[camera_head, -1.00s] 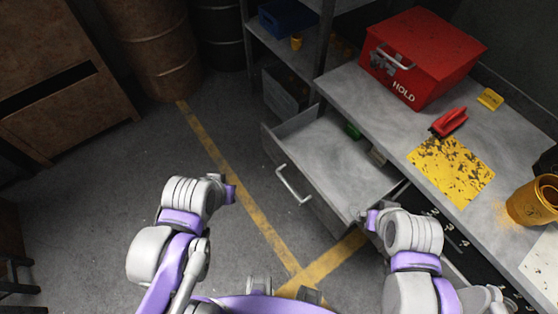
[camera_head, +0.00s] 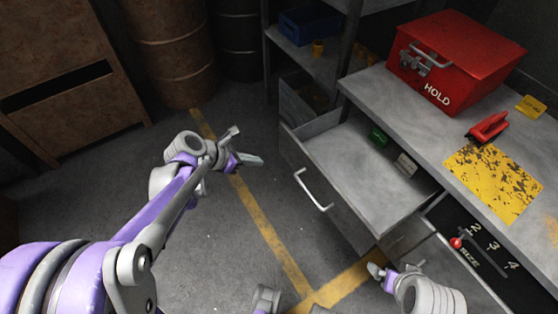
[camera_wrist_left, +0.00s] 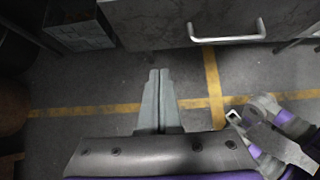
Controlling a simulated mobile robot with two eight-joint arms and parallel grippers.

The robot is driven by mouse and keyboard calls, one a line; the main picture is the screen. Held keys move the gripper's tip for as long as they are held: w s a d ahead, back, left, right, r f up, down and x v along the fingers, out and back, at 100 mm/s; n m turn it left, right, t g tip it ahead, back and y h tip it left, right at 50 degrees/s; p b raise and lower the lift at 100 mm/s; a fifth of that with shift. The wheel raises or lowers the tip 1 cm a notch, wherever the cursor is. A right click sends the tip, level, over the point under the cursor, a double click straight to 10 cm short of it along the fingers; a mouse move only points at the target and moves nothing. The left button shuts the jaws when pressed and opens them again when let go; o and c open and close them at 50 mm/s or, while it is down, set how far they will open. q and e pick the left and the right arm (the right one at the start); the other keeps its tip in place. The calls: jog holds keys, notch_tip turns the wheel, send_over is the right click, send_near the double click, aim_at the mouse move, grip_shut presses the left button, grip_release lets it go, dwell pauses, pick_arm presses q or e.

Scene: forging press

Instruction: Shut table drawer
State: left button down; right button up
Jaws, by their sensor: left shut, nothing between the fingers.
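The grey table drawer (camera_head: 352,178) is pulled out from the workbench, with a green block (camera_head: 378,138) and a pale box (camera_head: 406,164) inside. Its front carries a bar handle (camera_head: 313,190), which also shows at the top of the left wrist view (camera_wrist_left: 228,38). My left gripper (camera_head: 250,159) is shut and empty, left of the drawer front and apart from it. Its closed fingers (camera_wrist_left: 157,75) point toward the drawer front, left of the handle. My right gripper (camera_head: 378,271) is low in the head view, below the drawer; its jaw opening is unclear.
On the bench (camera_head: 437,128) stand a red HOLD box (camera_head: 455,60) and a red tool (camera_head: 487,128). A dark numbered panel with a red knob (camera_head: 456,243) lies right of the drawer. Shelving (camera_head: 350,45) stands behind. The floor before the drawer is clear.

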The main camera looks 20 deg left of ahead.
aim_at(294, 159)
pick_arm(q)
jog(key=x, duration=0.4)
jog(key=r+b+x, duration=0.1)
jog(key=x, duration=0.3)
jog(key=w+d+x, duration=0.1)
jog(key=x, duration=0.3)
jog(key=shift+w+r+b, duration=0.1)
jog(key=shift+r+b, duration=0.2)
jog(key=shift+r, duration=0.05)
jog(key=shift+w+d, duration=0.2)
jog(key=shift+w, duration=0.15)
jog(key=w+d, duration=0.5)
jog(key=w, duration=0.2)
jog(key=w+d+b, duration=0.1)
jog(key=w+d, duration=0.4)
jog(key=w, duration=0.1)
jog(key=w+d, duration=0.6)
jog(key=w, duration=0.1)
jog(key=shift+w+b, duration=0.3)
jog(key=shift+b, duration=0.1)
jog(key=shift+w+d, duration=0.2)
jog(key=shift+r, duration=0.1)
jog(key=shift+w+d+r, duration=0.1)
